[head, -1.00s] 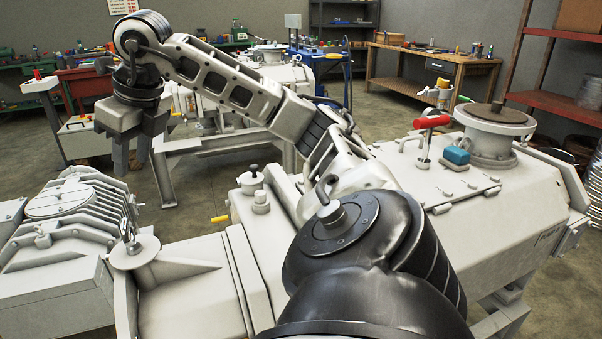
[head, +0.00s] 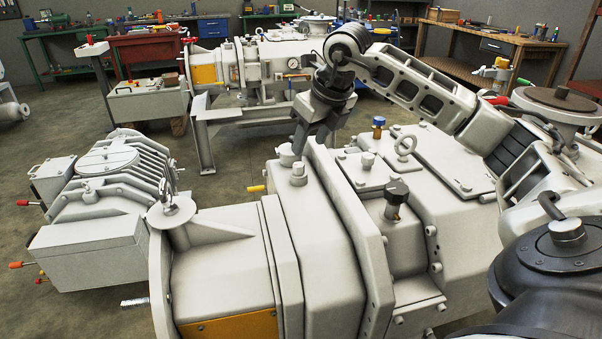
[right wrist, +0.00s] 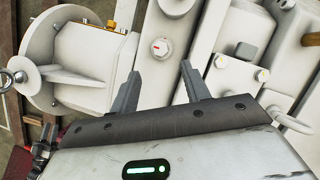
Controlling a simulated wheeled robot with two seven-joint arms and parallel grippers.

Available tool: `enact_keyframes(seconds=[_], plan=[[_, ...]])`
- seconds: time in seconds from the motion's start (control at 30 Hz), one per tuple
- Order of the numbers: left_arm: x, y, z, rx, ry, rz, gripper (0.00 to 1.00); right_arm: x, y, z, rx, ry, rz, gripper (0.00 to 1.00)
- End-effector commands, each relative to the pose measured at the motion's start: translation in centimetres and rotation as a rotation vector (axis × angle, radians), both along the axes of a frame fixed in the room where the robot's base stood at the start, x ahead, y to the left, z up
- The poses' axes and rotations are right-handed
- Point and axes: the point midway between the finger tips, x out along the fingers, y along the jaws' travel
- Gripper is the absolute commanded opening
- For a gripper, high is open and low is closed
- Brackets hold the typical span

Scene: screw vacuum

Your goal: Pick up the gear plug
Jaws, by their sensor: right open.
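The machine's gear housing (head: 320,215) carries two pale fittings on top. The nearer is a small round-topped plug (head: 298,174), which I take as the gear plug; the other is a wider knob (head: 288,155) just behind it. In the right wrist view the plug (right wrist: 161,48) has a pale round top with a red mark and lies between and beyond the fingertips. My right gripper (head: 310,140) points down above the housing, close to these fittings. It is open and empty, and it also shows in the right wrist view (right wrist: 160,76). My left gripper is not in view.
A dark-capped knob (head: 396,190), a lifting eye (head: 404,145) and a blue-topped valve (head: 378,124) stand on the housing to the right. A second machine (head: 270,70) and workbenches stand behind.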

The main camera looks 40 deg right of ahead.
Motion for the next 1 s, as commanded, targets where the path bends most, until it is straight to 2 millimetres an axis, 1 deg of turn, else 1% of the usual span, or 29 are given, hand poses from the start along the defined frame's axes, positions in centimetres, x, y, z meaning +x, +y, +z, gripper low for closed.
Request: enact_keyframes(seconds=[0.03,0.1,0.33,0.6,0.7,0.9,0.93,0.97,1.0], plan=[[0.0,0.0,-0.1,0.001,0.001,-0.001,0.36,0.3,0.0,-0.9,0.001,0.003,-0.002,0.47],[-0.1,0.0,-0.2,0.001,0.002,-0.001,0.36,0.7,0.0,-1.6,0.001,0.002,-0.002,0.47],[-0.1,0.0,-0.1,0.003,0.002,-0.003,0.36,1.4,-0.1,-3.0,0.001,0.001,-0.002,0.47],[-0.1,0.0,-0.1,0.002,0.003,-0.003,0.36,3.1,-0.2,-6.4,0.001,0.002,-0.002,0.47],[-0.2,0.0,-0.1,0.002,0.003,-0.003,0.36,3.3,-0.2,-6.9,-0.001,0.0,-0.001,0.47],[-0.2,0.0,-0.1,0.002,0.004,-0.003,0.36,3.3,-0.2,-7.0,-0.001,0.0,0.0,0.47],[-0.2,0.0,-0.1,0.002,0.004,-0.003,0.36,3.3,-0.2,-7.0,-0.001,0.0,-0.001,0.44],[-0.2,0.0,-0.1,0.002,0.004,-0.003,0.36,3.3,-0.2,-7.0,-0.001,0.0,-0.001,0.36],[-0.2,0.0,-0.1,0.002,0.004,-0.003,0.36,3.3,-0.2,-7.0,-0.001,0.0,-0.001,0.24]])
